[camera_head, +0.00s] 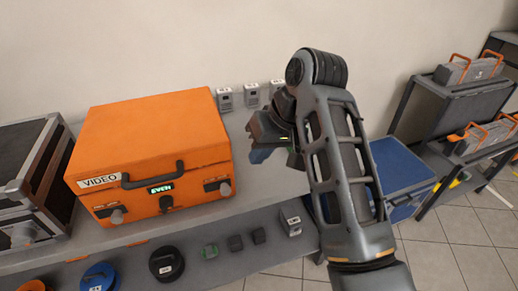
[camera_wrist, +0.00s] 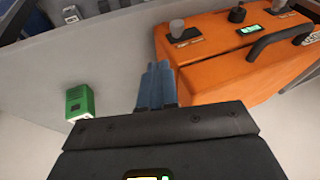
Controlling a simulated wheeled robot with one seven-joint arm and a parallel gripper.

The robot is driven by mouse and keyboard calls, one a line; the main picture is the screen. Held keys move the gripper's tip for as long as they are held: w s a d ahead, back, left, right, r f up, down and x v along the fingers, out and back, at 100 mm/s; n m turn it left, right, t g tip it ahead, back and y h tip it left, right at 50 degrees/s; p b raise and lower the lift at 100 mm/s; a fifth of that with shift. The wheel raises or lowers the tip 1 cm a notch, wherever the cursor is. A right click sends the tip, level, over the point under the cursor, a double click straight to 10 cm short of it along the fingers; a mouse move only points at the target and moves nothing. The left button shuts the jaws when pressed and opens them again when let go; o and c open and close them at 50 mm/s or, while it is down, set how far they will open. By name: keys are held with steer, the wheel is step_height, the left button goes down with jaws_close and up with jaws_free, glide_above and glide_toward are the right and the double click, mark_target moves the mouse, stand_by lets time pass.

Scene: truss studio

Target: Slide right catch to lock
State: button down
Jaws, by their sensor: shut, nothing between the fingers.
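The orange case (camera_head: 150,145) labelled VIDEO stands closed on the grey bench. Its right catch (camera_head: 224,189) is a grey knob on a dark plate at the front right. The right catch also shows in the wrist view (camera_wrist: 177,28), at the case's near end. The left catch (camera_head: 117,215) and a dark middle knob (camera_head: 166,203) are on the same front, below a small lit display (camera_head: 160,189). My gripper (camera_head: 262,155) is right of the case and apart from it. Its blue fingers (camera_wrist: 157,85) are shut together and empty. The catch's exact slide position is too small to tell.
A black case (camera_head: 35,185) stands left. Small grey boxes (camera_head: 250,95) line the wall. A green box (camera_wrist: 79,102) lies beside my gripper. A blue case (camera_head: 400,168) and shelves with grey cases (camera_head: 470,70) are at right. Round reels (camera_head: 167,264) sit on the lower shelf.

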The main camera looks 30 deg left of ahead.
glide_toward(229, 187)
step_height(229, 187, down, 3)
steer(key=w, duration=0.2)
steer(key=s+a+f, duration=0.1)
steer(key=a+f+p, duration=0.1)
steer(key=shift+s+a+f, duration=0.25)
steer(key=shift+s+f, duration=0.05)
steer(key=shift+s, duration=0.1)
steer(key=shift+s+a, duration=0.1)
steer(key=s+a+p, duration=0.1)
steer(key=s+a, duration=0.1)
steer(key=shift+s+a, duration=0.1)
steer(key=shift+s, duration=0.2)
